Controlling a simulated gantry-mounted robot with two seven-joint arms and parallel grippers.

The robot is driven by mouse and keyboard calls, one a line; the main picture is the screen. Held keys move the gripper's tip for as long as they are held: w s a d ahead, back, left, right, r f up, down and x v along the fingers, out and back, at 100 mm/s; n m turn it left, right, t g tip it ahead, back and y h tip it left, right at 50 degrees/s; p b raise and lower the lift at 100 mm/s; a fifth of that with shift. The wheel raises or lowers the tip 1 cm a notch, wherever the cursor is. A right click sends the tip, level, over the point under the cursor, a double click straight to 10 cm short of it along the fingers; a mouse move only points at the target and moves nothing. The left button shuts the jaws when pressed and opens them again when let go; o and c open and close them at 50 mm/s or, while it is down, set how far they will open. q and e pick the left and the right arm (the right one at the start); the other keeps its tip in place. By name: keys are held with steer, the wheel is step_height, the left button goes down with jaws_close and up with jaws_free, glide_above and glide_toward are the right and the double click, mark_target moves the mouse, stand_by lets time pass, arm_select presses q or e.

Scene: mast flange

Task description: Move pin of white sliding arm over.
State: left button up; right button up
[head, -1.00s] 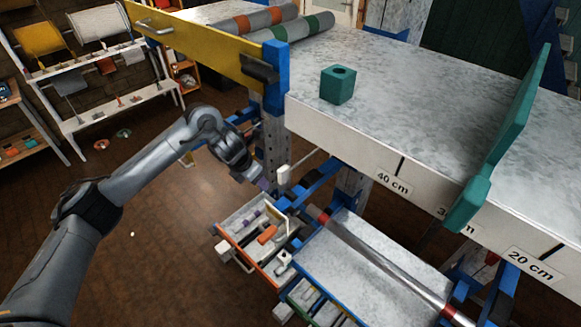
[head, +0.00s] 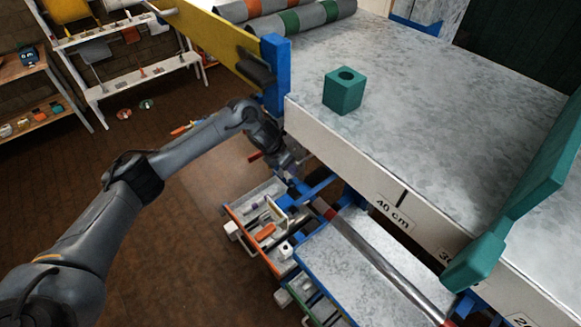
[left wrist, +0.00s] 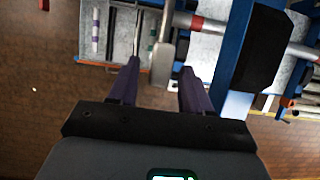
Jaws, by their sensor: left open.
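My left gripper (head: 289,172) is at the near left corner of the bench, just below its edge, beside the blue post. In the left wrist view its two purple fingers (left wrist: 159,72) are apart. A pale, rounded block on a thin stem (left wrist: 163,58), which looks like the white sliding arm's end, shows between and just beyond the fingertips. I cannot tell whether either finger touches it. In the head view my gripper and wrist hide that part. My right gripper is in neither view.
The grey bench top (head: 440,100) carries a teal block with a hole (head: 344,92). A blue post (head: 275,75) and yellow board (head: 215,38) stand close to my left wrist. An open drawer of tools (head: 262,215) and a red-and-silver bar (head: 375,255) lie below.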

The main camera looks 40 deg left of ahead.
arm_select(q)
steer(key=shift+x, duration=2.1)
jaws_close()
